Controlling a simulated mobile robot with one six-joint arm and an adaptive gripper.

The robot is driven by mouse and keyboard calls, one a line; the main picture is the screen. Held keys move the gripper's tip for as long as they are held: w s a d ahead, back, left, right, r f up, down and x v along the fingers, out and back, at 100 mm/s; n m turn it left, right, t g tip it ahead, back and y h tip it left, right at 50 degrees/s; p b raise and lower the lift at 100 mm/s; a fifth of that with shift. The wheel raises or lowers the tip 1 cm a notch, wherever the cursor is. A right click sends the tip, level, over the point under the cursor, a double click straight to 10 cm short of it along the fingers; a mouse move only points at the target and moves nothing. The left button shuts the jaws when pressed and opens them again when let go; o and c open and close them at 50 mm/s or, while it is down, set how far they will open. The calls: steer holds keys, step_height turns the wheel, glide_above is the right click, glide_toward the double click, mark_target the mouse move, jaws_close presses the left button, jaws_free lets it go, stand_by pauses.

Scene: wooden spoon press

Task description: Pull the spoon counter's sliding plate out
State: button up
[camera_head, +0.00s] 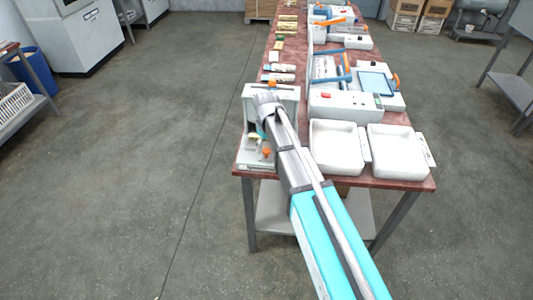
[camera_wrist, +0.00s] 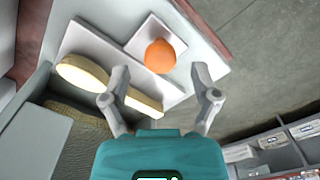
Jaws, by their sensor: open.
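The spoon counter (camera_head: 285,91) is a pale housing at the near left corner of the long table. In the wrist view, its light sliding plate (camera_wrist: 146,34) carries a round orange knob (camera_wrist: 160,57). A wooden spoon (camera_wrist: 82,72) lies beside the knob, its handle running behind one finger. My gripper (camera_wrist: 158,74) is open, with its fingertips on either side of the knob in the picture; I cannot tell whether they touch it. In the head view, the knob (camera_head: 270,153) shows at the counter's front, and my arm hides part of the counter.
Two white trays (camera_head: 337,121) (camera_head: 400,130) stand right of my arm on the red-brown table (camera_head: 410,184). White machines (camera_head: 345,104) and small packets (camera_head: 278,77) stand farther back. The floor left of the table is clear.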

steer(key=shift+f+b, duration=0.7)
steer(key=shift+f, duration=0.3)
jaws_close()
